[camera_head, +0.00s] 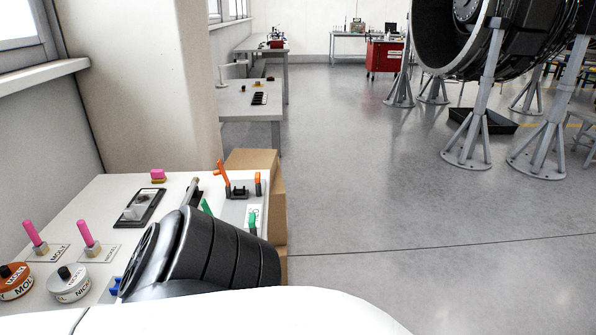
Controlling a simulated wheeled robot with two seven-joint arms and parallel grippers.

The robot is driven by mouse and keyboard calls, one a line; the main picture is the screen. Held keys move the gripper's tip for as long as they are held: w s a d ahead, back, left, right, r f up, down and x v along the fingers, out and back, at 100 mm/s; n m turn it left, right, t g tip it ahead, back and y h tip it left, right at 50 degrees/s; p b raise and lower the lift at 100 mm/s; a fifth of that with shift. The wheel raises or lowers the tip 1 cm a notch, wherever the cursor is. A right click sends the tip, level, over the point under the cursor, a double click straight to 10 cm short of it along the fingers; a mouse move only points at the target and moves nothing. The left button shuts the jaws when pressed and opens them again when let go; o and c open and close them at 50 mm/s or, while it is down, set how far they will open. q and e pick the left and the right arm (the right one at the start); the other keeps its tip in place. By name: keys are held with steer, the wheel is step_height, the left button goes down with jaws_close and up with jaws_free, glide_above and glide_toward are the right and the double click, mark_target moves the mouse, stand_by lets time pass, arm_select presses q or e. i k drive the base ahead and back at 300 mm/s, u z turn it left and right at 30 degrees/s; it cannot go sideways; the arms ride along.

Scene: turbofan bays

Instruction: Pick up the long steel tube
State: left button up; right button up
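A grey metal cylinder end (193,186) shows on the white workbench (110,190) at the left, just behind my black arm part. It may be the long steel tube, but the arm hides what lies below it, so I cannot tell its length. Neither of my grippers shows. A black ribbed part and a white link of my own arm cover the near right part of the bench.
The bench holds a dark-framed tray (139,208), pink-handled brushes (87,233), an orange-labelled jar (14,281), a white-labelled jar (70,283) and an orange clamp-like tool (221,174). Cardboard boxes (258,160) stand beside it. Open floor lies right, before the engine (455,40) on stands.

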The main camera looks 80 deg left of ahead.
mark_target(195, 181)
steer(key=z, duration=0.1)
steer(key=k, duration=0.95)
steer(key=u, duration=1.75)
